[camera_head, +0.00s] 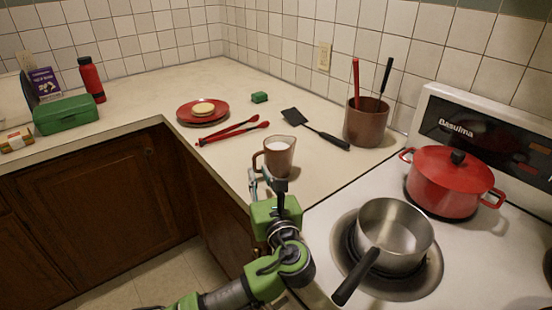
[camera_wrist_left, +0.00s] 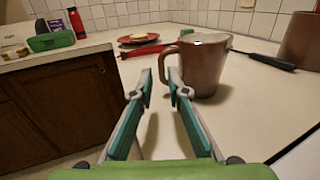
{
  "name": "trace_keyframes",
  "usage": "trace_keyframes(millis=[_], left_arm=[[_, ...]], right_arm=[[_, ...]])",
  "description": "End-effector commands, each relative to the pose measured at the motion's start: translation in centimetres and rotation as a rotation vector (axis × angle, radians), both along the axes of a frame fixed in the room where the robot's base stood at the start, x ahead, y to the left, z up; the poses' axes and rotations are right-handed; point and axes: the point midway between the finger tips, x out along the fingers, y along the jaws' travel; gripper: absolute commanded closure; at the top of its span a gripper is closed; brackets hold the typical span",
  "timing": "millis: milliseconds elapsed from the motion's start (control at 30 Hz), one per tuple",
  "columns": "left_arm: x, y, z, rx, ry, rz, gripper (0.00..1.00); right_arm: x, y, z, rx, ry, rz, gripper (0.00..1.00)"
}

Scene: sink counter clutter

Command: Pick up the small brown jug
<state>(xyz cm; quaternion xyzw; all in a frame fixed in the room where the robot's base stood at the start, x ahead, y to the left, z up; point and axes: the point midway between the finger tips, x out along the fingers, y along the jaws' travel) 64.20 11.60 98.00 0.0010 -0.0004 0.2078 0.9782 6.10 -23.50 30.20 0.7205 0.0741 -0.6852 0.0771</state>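The small brown jug (camera_head: 280,158) stands upright on the counter near its front edge, with something white inside. In the left wrist view the jug (camera_wrist_left: 206,70) stands just beyond the fingertips, to the right of centre, its handle towards the left. My left gripper (camera_head: 264,186) is right in front of the jug in the head view. In the left wrist view the left gripper (camera_wrist_left: 160,90) is open, with nothing between its fingers. The fingertips are close to the handle; whether the right finger touches the jug I cannot tell. My right gripper is not in view.
Red tongs (camera_head: 234,131) and a black spatula (camera_head: 314,129) lie behind the jug. A red plate (camera_head: 203,112) lies further back. A brown utensil pot (camera_head: 366,121) stands right. A saucepan (camera_head: 394,237) and red pot (camera_head: 450,181) are on the stove.

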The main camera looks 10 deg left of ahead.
Motion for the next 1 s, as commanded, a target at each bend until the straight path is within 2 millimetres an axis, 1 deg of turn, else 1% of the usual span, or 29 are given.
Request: trace_keyframes(millis=[33, 100, 167, 233, 300, 367, 500, 600, 867, 900, 933, 1000], left_arm=[[0.7, 0.3, 0.1, 0.002, -0.001, 0.002, 0.85], [1.2, 0.5, 0.1, 0.000, -0.001, 0.000, 0.85], [1.5, 0.7, 0.0, -0.001, 0.001, 0.000, 0.85], [1.9, 0.8, 0.0, -0.001, 0.001, 0.001, 0.85], [2.6, 1.1, -0.1, 0.000, -0.001, 0.001, 0.85], [3.5, 1.5, -0.2, 0.000, -0.001, 0.003, 0.85], [5.4, 2.3, -0.4, -0.001, 0.000, 0.001, 0.85], [6.1, 2.6, -0.5, -0.001, 0.000, 0.000, 0.85], [6.3, 2.7, -0.6, -0.003, 0.001, -0.001, 0.85], [6.3, 2.7, -0.6, -0.003, 0.001, -0.001, 0.95], [6.3, 2.7, -0.6, -0.002, 0.000, -0.001, 1.00], [6.3, 2.6, -0.6, -0.003, 0.001, -0.001, 1.00]], right_arm=[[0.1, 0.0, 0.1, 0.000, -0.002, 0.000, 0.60], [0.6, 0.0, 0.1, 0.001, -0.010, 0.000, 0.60], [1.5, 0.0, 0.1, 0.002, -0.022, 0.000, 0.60], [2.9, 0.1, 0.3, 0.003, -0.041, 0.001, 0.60], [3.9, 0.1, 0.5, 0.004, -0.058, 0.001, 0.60], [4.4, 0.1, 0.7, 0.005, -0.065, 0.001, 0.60], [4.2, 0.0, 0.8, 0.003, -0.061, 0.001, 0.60], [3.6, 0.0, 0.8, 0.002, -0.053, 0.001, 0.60], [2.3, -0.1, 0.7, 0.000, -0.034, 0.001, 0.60], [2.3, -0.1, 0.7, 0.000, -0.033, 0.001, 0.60], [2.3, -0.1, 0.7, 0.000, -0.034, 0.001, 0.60], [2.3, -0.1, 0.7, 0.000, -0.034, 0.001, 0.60]])
